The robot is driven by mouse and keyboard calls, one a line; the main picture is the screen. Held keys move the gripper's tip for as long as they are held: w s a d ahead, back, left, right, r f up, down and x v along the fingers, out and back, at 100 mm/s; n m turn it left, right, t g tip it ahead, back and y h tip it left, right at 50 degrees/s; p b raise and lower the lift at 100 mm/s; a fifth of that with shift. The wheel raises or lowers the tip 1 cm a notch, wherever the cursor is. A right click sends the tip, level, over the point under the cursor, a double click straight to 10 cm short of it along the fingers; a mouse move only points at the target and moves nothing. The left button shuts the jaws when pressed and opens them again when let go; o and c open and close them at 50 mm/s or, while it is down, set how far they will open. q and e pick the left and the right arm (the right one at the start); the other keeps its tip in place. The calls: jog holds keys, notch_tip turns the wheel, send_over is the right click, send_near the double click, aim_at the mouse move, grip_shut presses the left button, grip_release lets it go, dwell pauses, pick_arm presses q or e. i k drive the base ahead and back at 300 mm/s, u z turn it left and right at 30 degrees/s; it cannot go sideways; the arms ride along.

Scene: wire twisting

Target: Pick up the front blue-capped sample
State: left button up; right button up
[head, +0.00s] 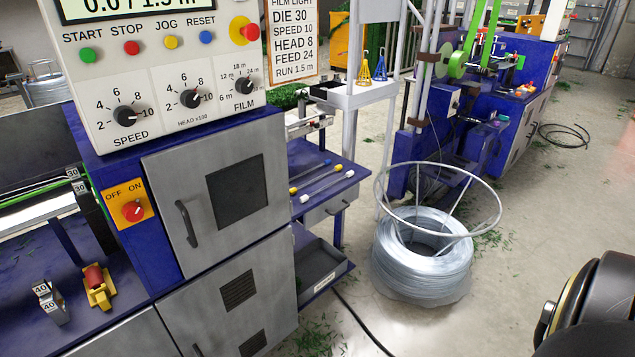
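Several thin rod-like samples lie side by side, slanting, on the blue side table (345,183) right of the machine cabinet. A blue cap (328,163) shows at the far end of the rearmost rod. A yellow cap (293,190) and a white cap (304,198) show at the near ends of the others. The samples are small here, and the cabinet's edge may hide part of the rearmost one. I cannot tell a second blue-capped sample apart. Neither of my grippers is in view.
The grey-doored cabinet (215,185) with its control panel (160,60) stands left of the side table. A wire coil (422,262) with a ring frame stands on the floor to the right. A black cable (362,325) crosses the floor. A white shelf (352,98) rises behind the table.

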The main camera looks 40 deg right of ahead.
aim_at(327, 161)
jog(key=z, duration=0.2)
jog(key=i, duration=0.5)
jog(key=z, duration=0.85)
jog(key=i, duration=0.35)
jog(key=z, duration=0.3)
